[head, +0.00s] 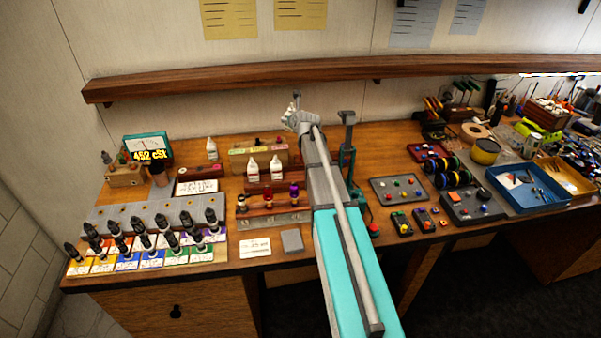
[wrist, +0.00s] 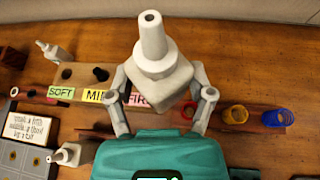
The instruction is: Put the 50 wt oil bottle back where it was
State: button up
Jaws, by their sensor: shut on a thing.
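My gripper (wrist: 163,98) is shut on a white bottle with a tapered nozzle (wrist: 153,40). In the wrist view the bottle is held between both fingers, above the workbench. No label on it can be read. In the head view my gripper (head: 297,117) is at the far end of my arm, near the back of the bench. Other white bottles stand at the back left (head: 212,148) and in the middle, one left (head: 253,170) and one right (head: 276,168). A tan holed block (wrist: 72,74) marked SOFT lies behind the gripper, its right part hidden.
A grey stand with several dark-topped bottles (head: 150,218) fills the left bench. Yellow (wrist: 237,113) and blue (wrist: 275,117) springs lie right of the gripper. A wooden shelf (head: 230,78) runs along the wall above. A blue tray (head: 525,203) is at right.

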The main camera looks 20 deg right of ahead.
jog(key=shift+w+d, duration=0.1)
jog(key=shift+d, duration=0.05)
jog(key=shift+d, duration=0.25)
jog(key=s+a+f+n+g+y+b, duration=0.2)
jog(key=s+f+n+y+b, duration=0.2)
jog(key=s+n+y, duration=0.5)
jog(key=shift+s+a+g, duration=0.15)
jog(key=shift+s+g, duration=0.15)
jog(key=shift+s, duration=0.4)
jog(key=shift+f, duration=0.1)
notch_tip(320, 180, down, 6)
jog(key=b, duration=0.6)
jog(key=shift+f, duration=0.15)
jog(key=shift+b, duration=0.3)
jog(key=shift+f+b, duration=1.8)
jog(key=shift+f, duration=0.05)
